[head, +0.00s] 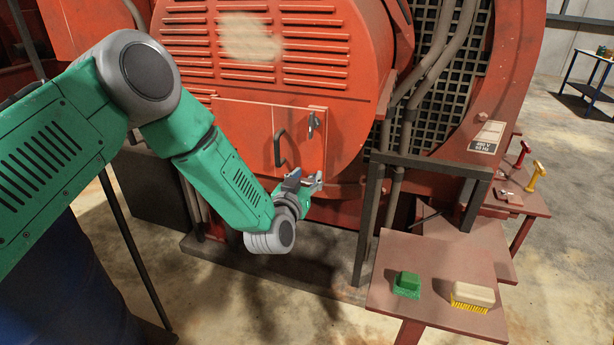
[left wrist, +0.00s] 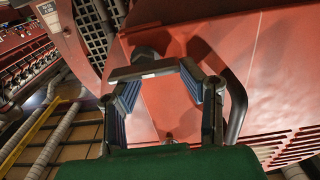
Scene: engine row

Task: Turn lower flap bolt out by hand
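The red flap (head: 245,135) on the engine housing has a black handle (head: 280,149), which also shows in the left wrist view (left wrist: 237,105). An upper bolt (head: 312,124) sits at its upper right. My left gripper (head: 303,183) is at the flap's lower right corner, where it hides the lower bolt in the head view. In the left wrist view my two fingers stand apart, with blue pads facing inward. A grey bar-like piece (left wrist: 145,70) lies across at their tips; I cannot tell whether they touch it. My right gripper is not in view.
A red side table (head: 390,300) at the lower right holds a green block-like brush (head: 407,284) and a yellow-bristled brush (head: 473,296). A dark frame post (head: 367,225) stands right of the flap. Yellow- and red-handled tools (head: 536,176) stand farther right.

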